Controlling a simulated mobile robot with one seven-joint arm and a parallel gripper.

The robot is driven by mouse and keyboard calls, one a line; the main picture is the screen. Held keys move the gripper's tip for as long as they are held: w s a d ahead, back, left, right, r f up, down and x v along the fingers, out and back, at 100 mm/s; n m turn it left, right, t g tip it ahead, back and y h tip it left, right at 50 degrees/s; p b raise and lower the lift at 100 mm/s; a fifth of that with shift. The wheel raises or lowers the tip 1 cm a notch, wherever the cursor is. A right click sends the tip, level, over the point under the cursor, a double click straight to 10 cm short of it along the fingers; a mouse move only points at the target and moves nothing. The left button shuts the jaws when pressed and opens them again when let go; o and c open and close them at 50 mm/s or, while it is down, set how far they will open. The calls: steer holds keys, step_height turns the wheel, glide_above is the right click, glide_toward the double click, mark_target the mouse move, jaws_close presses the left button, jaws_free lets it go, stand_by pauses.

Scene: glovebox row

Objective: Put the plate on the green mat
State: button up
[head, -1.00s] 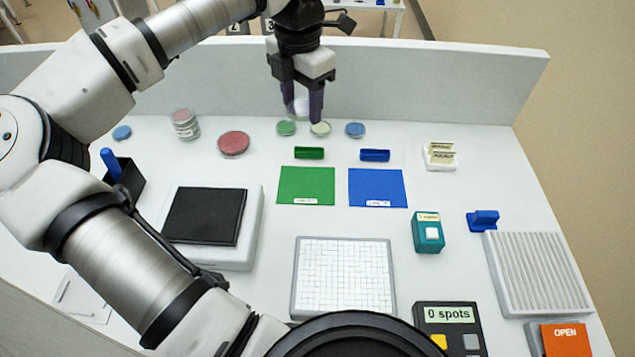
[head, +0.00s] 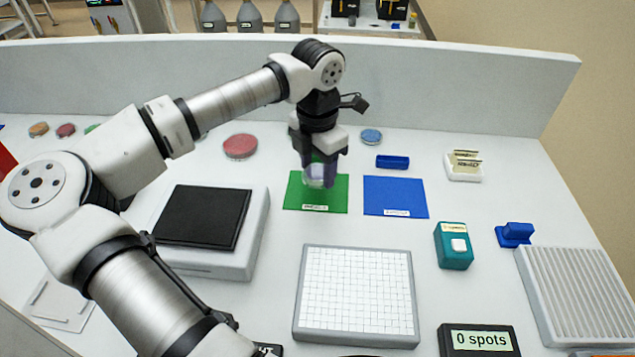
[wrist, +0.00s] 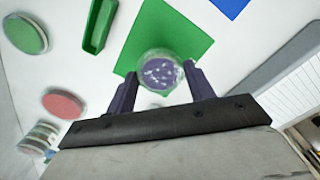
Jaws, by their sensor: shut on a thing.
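My gripper (head: 319,180) is shut on a clear round plate (head: 316,174) with purple content and white spots. The plate also shows between the fingers in the wrist view (wrist: 160,71). The gripper holds it over the green mat (head: 296,197), which has a small white label at its front edge. In the wrist view the green mat (wrist: 180,28) spreads around and behind the plate. I cannot tell how small the gap between plate and mat is.
A blue mat (head: 396,197) lies just right of the green one. A red dish (head: 240,146) and a blue dish (head: 371,136) stand behind. A black-topped device (head: 202,217) is at left, a white grid panel (head: 356,292) in front, a teal box (head: 453,246) at right.

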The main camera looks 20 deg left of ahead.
step_height(320, 180, down, 3)
steer(key=shift+f+b, duration=0.15)
steer(key=shift+b, duration=0.25)
steer(key=shift+f, duration=0.1)
steer(key=shift+f+b, duration=0.15)
steer(key=shift+b, duration=0.15)
steer(key=o, duration=1)
steer(key=shift+c, duration=0.2)
steer(key=shift+r, duration=0.2)
step_height(320, 180, up, 12)
steer(key=shift+r+b, duration=0.1)
steer(key=shift+b, duration=0.45)
